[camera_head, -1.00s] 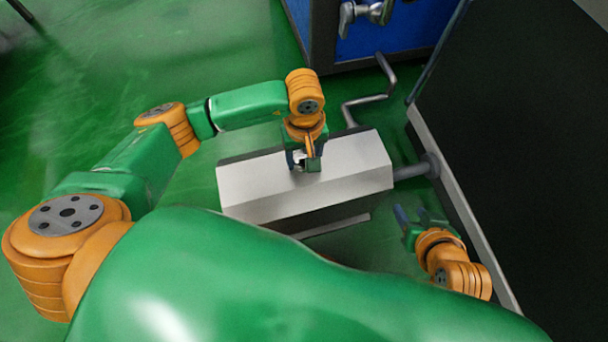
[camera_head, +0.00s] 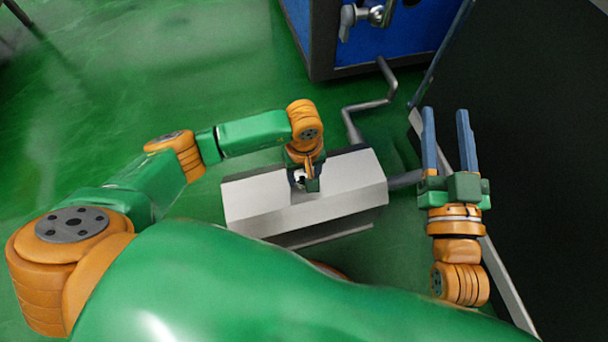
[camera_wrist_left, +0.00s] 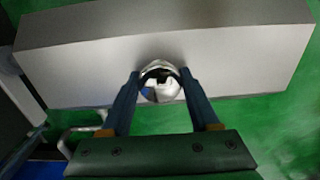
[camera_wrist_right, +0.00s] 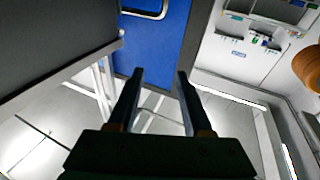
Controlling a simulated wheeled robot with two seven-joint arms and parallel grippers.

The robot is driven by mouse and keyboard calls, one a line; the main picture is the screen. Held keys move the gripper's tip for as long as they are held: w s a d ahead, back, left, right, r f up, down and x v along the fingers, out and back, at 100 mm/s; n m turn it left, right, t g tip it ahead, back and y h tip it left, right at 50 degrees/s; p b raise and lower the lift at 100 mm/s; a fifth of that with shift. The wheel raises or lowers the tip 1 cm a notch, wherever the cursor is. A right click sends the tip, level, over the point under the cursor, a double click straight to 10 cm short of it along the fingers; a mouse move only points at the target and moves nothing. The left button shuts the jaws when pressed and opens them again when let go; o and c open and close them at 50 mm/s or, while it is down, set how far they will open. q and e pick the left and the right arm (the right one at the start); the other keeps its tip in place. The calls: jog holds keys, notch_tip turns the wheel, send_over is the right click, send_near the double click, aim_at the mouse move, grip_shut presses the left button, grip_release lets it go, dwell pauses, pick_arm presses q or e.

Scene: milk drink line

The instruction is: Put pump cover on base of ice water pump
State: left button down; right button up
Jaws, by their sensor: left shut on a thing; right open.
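The pump cover (camera_head: 245,205) is a long light-grey box shape with slanted faces, level in the middle of the head view. My left gripper (camera_head: 303,182) is shut on a small grip on top of it. The left wrist view shows a round metal rim (camera_wrist_left: 160,66) between the fingers of that gripper (camera_wrist_left: 161,78) at the cover's (camera_wrist_left: 230,60) edge. The pump base is mostly hidden under the cover; I cannot tell whether they touch. My right gripper (camera_head: 447,112) is open and empty, right of the cover, fingers pointing up in the picture.
A grey bent pipe (camera_head: 374,103) rises behind the cover, and a thick pipe (camera_head: 405,179) leaves its right end. A blue cabinet (camera_head: 362,45) stands at the back. A large dark panel (camera_head: 550,150) fills the right side. Green floor (camera_head: 110,70) is free at left.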

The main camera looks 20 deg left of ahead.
jog(key=shift+r, duration=0.25)
pick_arm(q)
jog(key=shift+c, duration=0.6)
grip_release()
pick_arm(e)
jog(key=shift+s+r+t, duration=0.1)
jog(key=shift+r+t, duration=0.2)
jog(key=shift+r, duration=0.05)
